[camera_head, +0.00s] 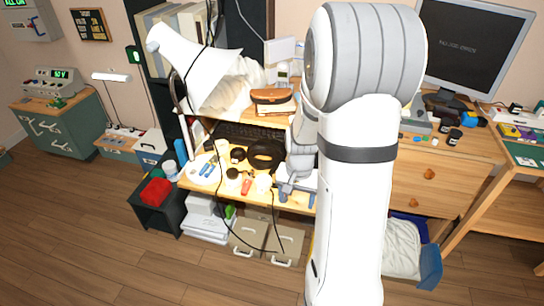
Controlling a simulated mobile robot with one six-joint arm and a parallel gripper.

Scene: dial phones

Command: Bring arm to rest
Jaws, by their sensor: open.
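My white and grey arm fills the middle of the camera_head view, rising from the bottom edge and folding over at the top. Its lower end reaches down behind the upright link to the desk. My gripper (297,196) shows small there, with its grey fingers apart over the front edge of the cluttered wooden desk (205,187). It looks open, and I see nothing between the fingers. Part of the wrist is hidden behind my own arm. I cannot tell whether the fingers touch the desk.
A white lamp (195,65) leans over the desk. Jars, a black headset (264,155) and a brown case (272,96) crowd it. A monitor (474,45) stands at right above drawers (428,173). A red item (155,191) sits on a dark stand at left. The floor (110,235) is clear at front left.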

